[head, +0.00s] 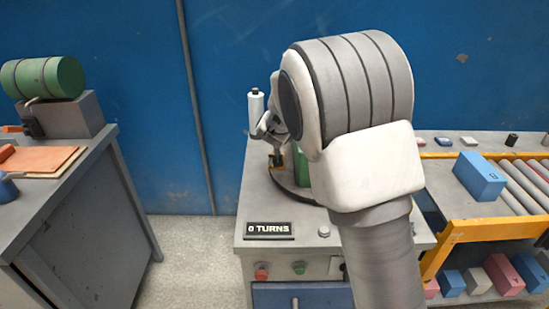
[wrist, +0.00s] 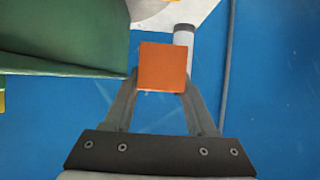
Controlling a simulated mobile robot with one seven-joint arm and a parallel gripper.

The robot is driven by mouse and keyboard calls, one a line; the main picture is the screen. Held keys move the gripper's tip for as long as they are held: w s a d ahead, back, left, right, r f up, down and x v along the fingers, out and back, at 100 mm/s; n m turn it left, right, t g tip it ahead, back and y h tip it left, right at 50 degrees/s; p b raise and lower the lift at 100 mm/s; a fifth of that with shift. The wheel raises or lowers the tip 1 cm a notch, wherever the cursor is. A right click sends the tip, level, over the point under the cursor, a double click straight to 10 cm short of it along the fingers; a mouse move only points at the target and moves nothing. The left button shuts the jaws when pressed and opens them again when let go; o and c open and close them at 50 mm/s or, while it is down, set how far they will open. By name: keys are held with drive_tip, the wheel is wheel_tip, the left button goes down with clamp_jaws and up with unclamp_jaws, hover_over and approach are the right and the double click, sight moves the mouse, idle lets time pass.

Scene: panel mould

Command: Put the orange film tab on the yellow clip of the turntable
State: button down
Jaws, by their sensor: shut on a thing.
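The orange film tab (wrist: 162,66) is a small square between the fingertips of my gripper (wrist: 161,84), which is shut on it. In the head view my gripper (head: 262,130) is small and partly hidden by my arm, above the turntable. The turntable (head: 284,194) is a dark disc on the grey cabinet, mostly behind my arm. A large green body (wrist: 60,35) fills the upper left of the wrist view, close beside the tab. A white cylinder (head: 256,104) with a dark top stands beside my gripper.
The cabinet front has a "0 TURNS" sign (head: 269,230) and buttons. A bench (head: 70,190) with a green roll (head: 42,77) stands left, with a floor gap between. A yellow-framed roller conveyor (head: 470,226) with a blue block (head: 479,177) is at right. A blue wall is behind.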

wheel_tip(320, 180, down, 8)
drive_tip(key=b, duration=0.3)
drive_tip(key=shift+f+b, duration=0.15)
drive_tip(key=shift+b, duration=0.2)
drive_tip(key=shift+f, duration=0.2)
drive_tip(key=shift+c, duration=1)
unclamp_jaws()
drive_tip(key=shift+r, duration=0.1)
drive_tip(key=shift+s+r, duration=0.1)
drive_tip(key=shift+r, duration=0.1)
drive_tip(key=p+v, duration=0.3)
drive_tip(key=v, duration=0.8)
drive_tip(key=shift+s, duration=0.4)
drive_tip(key=shift+r, duration=0.1)
